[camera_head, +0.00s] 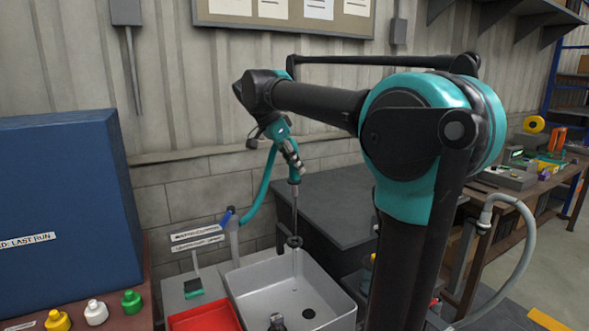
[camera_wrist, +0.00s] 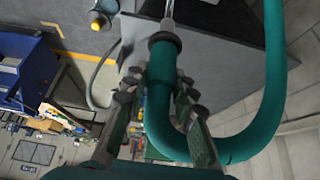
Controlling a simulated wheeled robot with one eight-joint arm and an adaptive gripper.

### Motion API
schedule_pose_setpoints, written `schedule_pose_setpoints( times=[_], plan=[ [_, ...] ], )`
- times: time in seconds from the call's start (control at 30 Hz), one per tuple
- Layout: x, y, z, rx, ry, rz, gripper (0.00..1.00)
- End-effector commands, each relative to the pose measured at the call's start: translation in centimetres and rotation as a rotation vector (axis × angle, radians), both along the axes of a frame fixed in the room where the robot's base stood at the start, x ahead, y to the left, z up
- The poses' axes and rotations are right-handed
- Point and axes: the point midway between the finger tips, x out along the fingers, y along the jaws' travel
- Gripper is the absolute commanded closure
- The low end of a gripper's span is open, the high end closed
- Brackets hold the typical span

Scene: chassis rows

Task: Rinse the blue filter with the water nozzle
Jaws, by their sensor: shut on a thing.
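My gripper (camera_head: 291,157) is shut on the water nozzle (camera_head: 294,190), high above the grey sink (camera_head: 245,287). The nozzle points down; its thin metal wand ends in a dark ring-shaped head over the sink, with faint thin streaks below. In the wrist view the nozzle's teal body (camera_wrist: 160,75) lies between my gripper's fingers (camera_wrist: 155,95), and its hose loops to the right. A small blue piece (camera_head: 226,216) sits at the top of a grey post beside the sink. I cannot tell whether it is the filter; no other clear blue filter shows.
A red tray (camera_head: 205,319) and a small green-topped item (camera_head: 193,288) are left of the sink. Yellow, white and green knobbed items (camera_head: 96,312) stand before a large blue box (camera_head: 70,205). A dark counter (camera_head: 325,210) is behind the sink. A workbench (camera_head: 530,185) is at right.

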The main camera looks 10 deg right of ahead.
Motion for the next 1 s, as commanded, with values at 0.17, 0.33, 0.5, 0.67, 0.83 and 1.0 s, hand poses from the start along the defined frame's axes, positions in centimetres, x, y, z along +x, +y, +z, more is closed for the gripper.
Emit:
schedule_pose_setpoints(
  times=[0.17, 0.33, 0.5, 0.67, 0.83, 1.0],
  plan=[
    [0.0, 0.0, 0.0, 0.0, 0.0, 0.0, 1.0],
    [-0.5, 0.3, 0.0, 0.0, 0.0, 0.001, 1.0],
    [-1.6, 0.8, 0.0, 0.0, 0.0, 0.001, 1.0],
    [-2.6, 1.3, 0.0, 0.0, 0.0, 0.001, 1.0],
    [-3.7, 1.9, 0.0, 0.0, 0.0, 0.001, 1.0],
    [-4.8, 2.4, 0.0, 0.0, 0.0, 0.001, 1.0]
  ],
)
